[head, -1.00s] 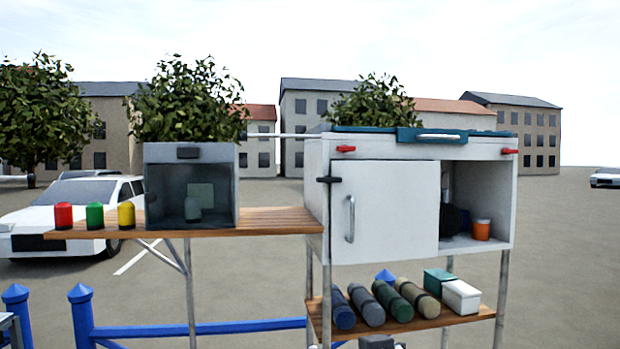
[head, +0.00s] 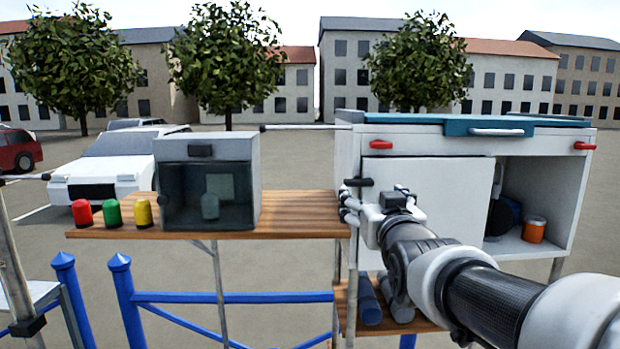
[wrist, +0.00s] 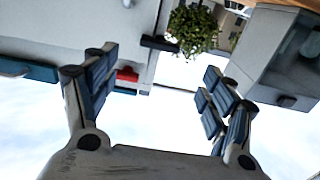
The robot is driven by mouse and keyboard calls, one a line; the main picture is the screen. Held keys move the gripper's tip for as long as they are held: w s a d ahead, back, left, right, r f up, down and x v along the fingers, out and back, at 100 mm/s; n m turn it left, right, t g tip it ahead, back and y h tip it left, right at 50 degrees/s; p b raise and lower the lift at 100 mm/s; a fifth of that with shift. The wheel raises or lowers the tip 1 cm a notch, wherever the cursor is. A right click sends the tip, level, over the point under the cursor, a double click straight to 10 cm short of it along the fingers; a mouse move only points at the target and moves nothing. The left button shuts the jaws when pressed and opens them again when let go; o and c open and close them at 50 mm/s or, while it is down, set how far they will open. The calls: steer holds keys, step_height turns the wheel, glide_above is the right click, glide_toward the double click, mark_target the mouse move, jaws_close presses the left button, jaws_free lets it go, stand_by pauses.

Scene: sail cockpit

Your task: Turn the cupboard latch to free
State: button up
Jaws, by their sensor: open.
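The cupboard latch (head: 358,182) is a short black bar at the upper left edge of the white cupboard door (head: 428,178). It lies about level in the head view. It also shows in the wrist view as a dark bar (wrist: 160,43), beyond and between the fingers. My gripper (head: 349,203) is just below the latch in the head view and partly hides the door's left side. The wrist view shows its two fingers (wrist: 160,78) spread wide with nothing between them. The latch appears apart from the fingers. The door's handle is hidden behind my arm.
Red knobs (head: 381,144) sit on the cupboard's top front, and a teal lid (head: 430,125) lies on top. The right compartment is open, with an orange jar (head: 535,229). To the left, a grey box (head: 213,147) and coloured cylinders (head: 112,212) stand on a wooden shelf (head: 290,212).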

mark_target(360, 184)
steer(key=w+p, duration=0.3)
steer(key=w, duration=0.8)
steer(key=shift+c, duration=0.2)
steer(key=c, duration=1)
